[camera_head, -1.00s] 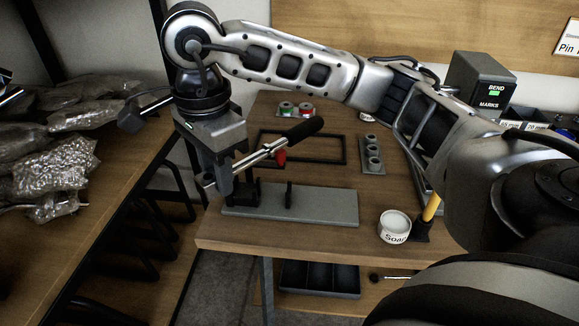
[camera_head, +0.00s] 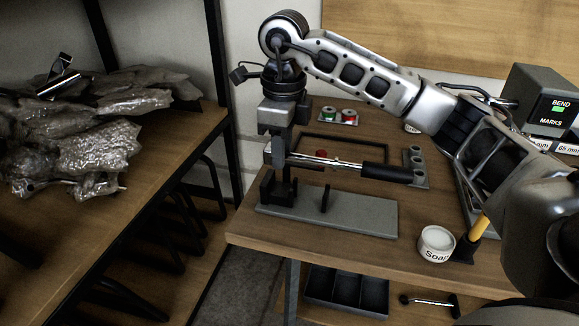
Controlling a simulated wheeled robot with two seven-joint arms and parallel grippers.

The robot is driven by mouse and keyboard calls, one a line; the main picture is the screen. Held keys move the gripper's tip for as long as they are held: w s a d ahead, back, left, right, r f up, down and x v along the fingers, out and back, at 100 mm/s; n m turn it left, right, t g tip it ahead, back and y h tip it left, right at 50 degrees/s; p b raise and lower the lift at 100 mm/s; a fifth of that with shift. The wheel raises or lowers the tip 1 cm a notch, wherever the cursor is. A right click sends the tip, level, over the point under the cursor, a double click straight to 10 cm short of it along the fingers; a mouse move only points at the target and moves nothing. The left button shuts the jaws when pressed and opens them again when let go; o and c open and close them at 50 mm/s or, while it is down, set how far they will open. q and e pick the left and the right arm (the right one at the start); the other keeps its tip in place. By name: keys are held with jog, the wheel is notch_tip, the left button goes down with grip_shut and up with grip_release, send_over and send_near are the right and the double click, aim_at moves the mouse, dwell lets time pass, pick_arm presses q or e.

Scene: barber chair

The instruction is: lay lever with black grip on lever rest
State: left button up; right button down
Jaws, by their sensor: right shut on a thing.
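The lever (camera_head: 345,164) has a silver shaft and a black grip (camera_head: 387,172). My right gripper (camera_head: 277,154) points down and is shut on the lever's left end; its fingertips are partly hard to make out. The lever lies nearly level, with its grip to the right, slightly lower in the picture. The lever rest is a grey plate (camera_head: 360,214) with a notched black block (camera_head: 272,190) at its left and a thin black post (camera_head: 325,198). The lever shows above and behind these supports, apparently apart from them. My left gripper is not seen.
A soap tub (camera_head: 436,243) and a yellow-handled tool (camera_head: 479,228) stand right of the rest. A black frame (camera_head: 350,138), a grey holder with holes (camera_head: 416,166) and a small red item (camera_head: 321,154) are behind. Bags (camera_head: 90,150) fill the left shelf.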

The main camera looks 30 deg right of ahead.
jog(key=f, duration=0.1)
jog(key=w+d+f, duration=0.2)
jog(key=shift+d+f, duration=0.1)
jog(key=shift+f, duration=0.15)
jog(key=f, duration=0.3)
jog(key=shift+w+d+f+p, duration=0.1)
jog(key=shift+w+d+p, duration=0.05)
jog(key=shift+d+p, duration=0.15)
jog(key=shift+f, duration=0.3)
jog(key=shift+f+b, duration=0.45)
jog(key=shift+f, duration=0.2)
jog(key=c, duration=1.4)
grip_release()
jog(key=shift+o, duration=0.2)
jog(key=shift+a+f, duration=0.1)
